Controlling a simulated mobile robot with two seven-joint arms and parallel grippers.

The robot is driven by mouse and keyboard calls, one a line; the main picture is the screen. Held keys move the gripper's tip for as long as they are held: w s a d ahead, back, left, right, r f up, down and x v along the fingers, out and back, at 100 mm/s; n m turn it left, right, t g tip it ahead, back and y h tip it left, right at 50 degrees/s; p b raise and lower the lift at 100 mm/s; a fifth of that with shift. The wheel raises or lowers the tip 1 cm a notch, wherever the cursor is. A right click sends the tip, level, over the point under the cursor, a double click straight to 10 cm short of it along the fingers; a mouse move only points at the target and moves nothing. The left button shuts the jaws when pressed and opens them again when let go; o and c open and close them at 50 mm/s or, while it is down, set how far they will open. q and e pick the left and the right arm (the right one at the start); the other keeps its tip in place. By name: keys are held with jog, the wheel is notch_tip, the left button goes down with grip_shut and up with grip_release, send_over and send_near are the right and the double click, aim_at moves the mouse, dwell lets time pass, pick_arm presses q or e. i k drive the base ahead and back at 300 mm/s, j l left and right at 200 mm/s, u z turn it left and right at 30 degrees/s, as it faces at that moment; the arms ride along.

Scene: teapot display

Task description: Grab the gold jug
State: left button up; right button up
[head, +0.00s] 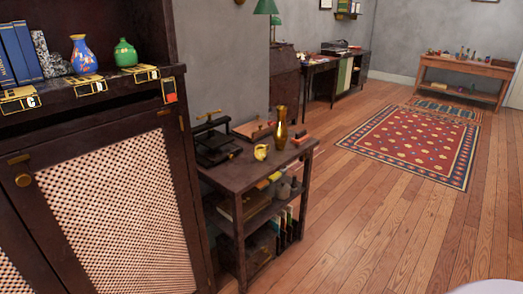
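A tall, slim gold jug (281,130) stands upright on the top of a dark wooden side table (235,176), near its right end. A smaller, rounded gold vessel (261,152) stands on the same table, in front and to the left of the tall one. A small gap separates the two. Neither of my grippers is in view, and nothing touches the jug.
Books and jars fill the shelves below. A dark cabinet (180,130) with woven doors stands close at left. Open wooden floor (380,230) lies to the right, with a red rug (413,145).

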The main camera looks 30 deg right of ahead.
aim_at(260, 152)
jog(key=i+l, duration=0.15)
jog(key=l, duration=0.2)
jog(key=i+l, duration=0.15)
jog(key=l, duration=0.25)
jog(key=i+l, duration=0.15)
jog(key=l, duration=0.2)
jog(key=i+l, duration=0.15)
jog(key=l, duration=0.25)
jog(key=i+l, duration=0.15)
jog(key=l, duration=0.2)
jog(key=i+l, duration=0.15)
jog(key=l, duration=0.25)
